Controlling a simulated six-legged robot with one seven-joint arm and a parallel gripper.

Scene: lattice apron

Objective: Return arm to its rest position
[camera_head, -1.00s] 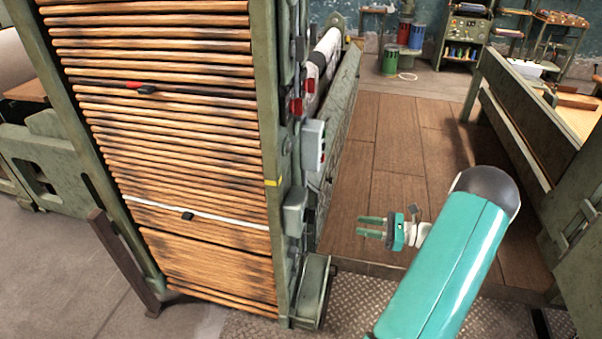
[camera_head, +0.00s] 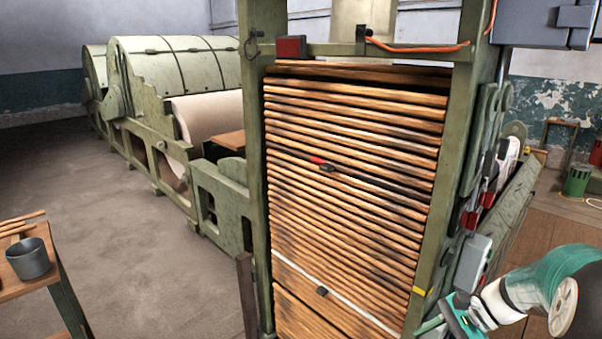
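My teal and white arm (camera_head: 545,285) reaches in from the lower right corner, bent at a white joint. My gripper (camera_head: 428,328) is low in the picture, in front of the lower right post of the slatted frame. Its teal fingers point left, appear parted, and hold nothing that I can see. The bottom edge of the picture is close to the fingers.
The tall green frame with wooden slats (camera_head: 350,170) stands close ahead. Green rollers and machinery (camera_head: 170,80) run back on the left. A wooden table (camera_head: 30,270) with a grey cup (camera_head: 28,258) is at lower left. Bare concrete floor (camera_head: 120,200) lies between.

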